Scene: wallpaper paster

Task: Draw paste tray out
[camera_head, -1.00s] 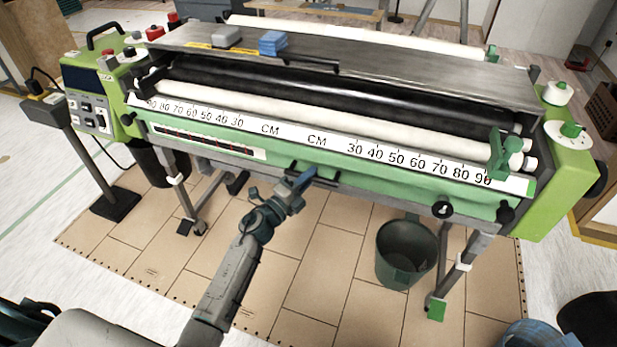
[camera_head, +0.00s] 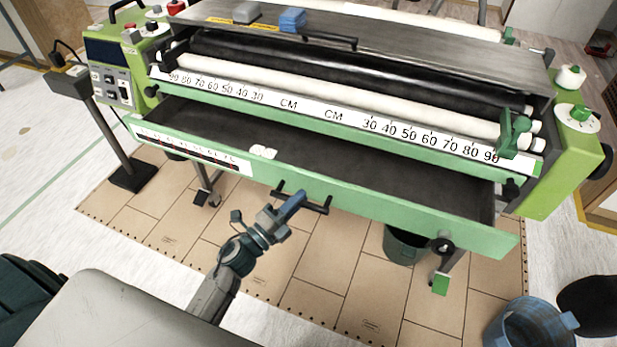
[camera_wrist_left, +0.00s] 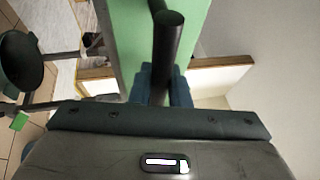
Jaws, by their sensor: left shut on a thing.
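The paste tray (camera_head: 370,196) is a wide drawer with a green front and a dark inside, under the ruler strip of the wallpaper paster. It stands partly out, with its floor showing. Its black bar handle (camera_head: 316,207) sits on the middle of the front. My left gripper (camera_head: 290,205) is shut on the handle; in the left wrist view the black handle (camera_wrist_left: 168,50) runs between its blue fingers (camera_wrist_left: 180,88). Small white pieces (camera_head: 262,152) show at the tray's front edge. My right gripper is not in view.
A dark green bucket (camera_head: 405,244) stands on the floor below the tray's right part. A blue bucket (camera_head: 520,328) is at the lower right. The control box (camera_head: 110,75) is at the machine's left end.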

